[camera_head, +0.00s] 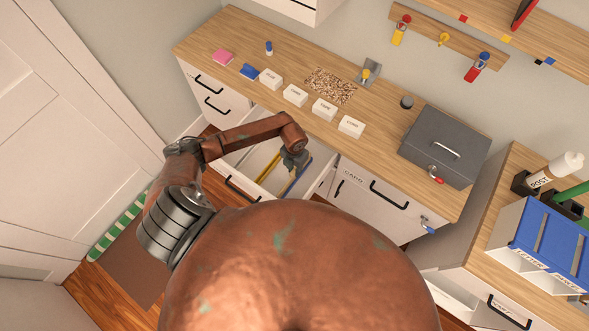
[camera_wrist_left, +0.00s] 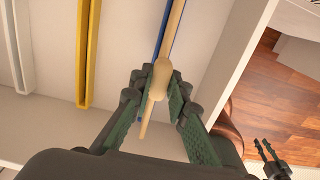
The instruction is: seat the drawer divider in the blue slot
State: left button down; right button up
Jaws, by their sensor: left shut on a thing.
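The drawer divider (camera_wrist_left: 174,28) is a thin tan board seen edge-on, with a rounded knob. My left gripper (camera_wrist_left: 158,97) is shut on it at the knob, inside the open drawer (camera_head: 228,158). The left gripper (camera_head: 294,160) also shows in the head view, over the drawer's right side. The blue slot (camera_wrist_left: 163,32) runs alongside and partly under the divider, nearly parallel. I cannot tell whether the divider's lower edge is inside it. The blue slot also shows in the head view (camera_head: 299,179). My right gripper (camera_wrist_left: 268,152) is small at the wrist view's lower right, fingers apart, seemingly empty.
A yellow slot (camera_wrist_left: 87,50) and a whitish slot (camera_wrist_left: 20,45) lie left of the blue one. The drawer's side wall (camera_wrist_left: 238,62) is close on the right. Several white labelled blocks (camera_head: 295,95) and a grey box (camera_head: 443,148) stand on the counter (camera_head: 330,133).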

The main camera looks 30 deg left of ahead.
pick_arm(q)
jog(key=shift+f+b, duration=0.35)
jog(key=shift+f, duration=0.2)
jog(key=c, duration=1.8)
grip_release()
jog(key=shift+o, duration=0.2)
jog(key=shift+r, duration=0.1)
notch_tip(320, 180, up, 12)
jog(key=shift+s, duration=0.1)
